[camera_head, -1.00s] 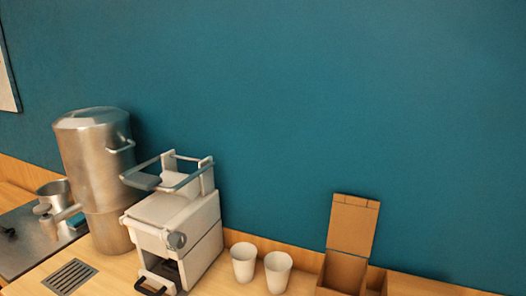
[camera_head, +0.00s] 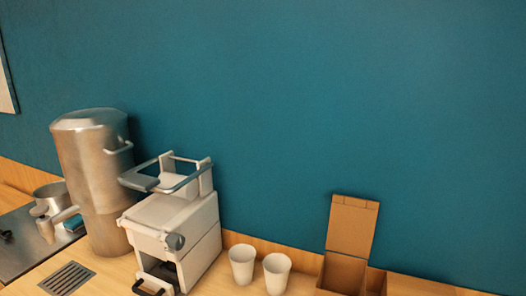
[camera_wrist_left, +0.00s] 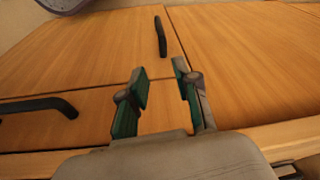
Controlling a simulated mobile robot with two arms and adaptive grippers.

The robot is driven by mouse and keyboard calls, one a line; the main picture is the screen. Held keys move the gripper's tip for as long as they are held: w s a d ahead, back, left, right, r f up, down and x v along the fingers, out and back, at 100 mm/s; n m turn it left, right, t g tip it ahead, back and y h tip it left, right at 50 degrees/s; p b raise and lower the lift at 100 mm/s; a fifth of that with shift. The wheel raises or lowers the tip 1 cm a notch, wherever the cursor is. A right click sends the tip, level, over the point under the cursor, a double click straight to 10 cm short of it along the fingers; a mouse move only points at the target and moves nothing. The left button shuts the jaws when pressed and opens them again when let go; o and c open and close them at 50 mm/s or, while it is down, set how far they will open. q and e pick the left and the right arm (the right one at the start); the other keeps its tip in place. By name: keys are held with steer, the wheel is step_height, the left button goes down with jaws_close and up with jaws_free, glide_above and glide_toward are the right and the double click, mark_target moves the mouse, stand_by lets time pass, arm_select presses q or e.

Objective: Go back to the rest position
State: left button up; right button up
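My left gripper (camera_wrist_left: 160,88) shows in the left wrist view. Its two green-padded fingers stand apart with nothing between them. It points at wooden cabinet fronts (camera_wrist_left: 235,60) with dark handles, clear of any object. Neither gripper shows in the head view, and my right gripper is in no view.
On the counter (camera_head: 110,278) stand a tall metal urn (camera_head: 92,180), a white machine (camera_head: 175,225), two white cups (camera_head: 242,264) and an open cardboard box (camera_head: 352,228). A small metal pot (camera_head: 51,194) sits at the left.

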arm_select(q)
steer(key=s+a+f+g+b, duration=0.1)
steer(key=s+f, duration=0.4)
steer(key=f, duration=0.8)
steer(key=s+f, duration=0.5)
steer(key=f, duration=0.8)
steer(key=s+a+f+g, duration=0.1)
steer(key=s+a+f, duration=0.1)
steer(key=s+f, duration=0.4)
steer(key=s, duration=0.3)
steer(key=shift+s+f+b, duration=0.15)
steer(key=shift+s+b, duration=0.2)
steer(key=shift+s, duration=0.05)
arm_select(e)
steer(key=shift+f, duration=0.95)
arm_select(q)
steer(key=shift+a, duration=0.1)
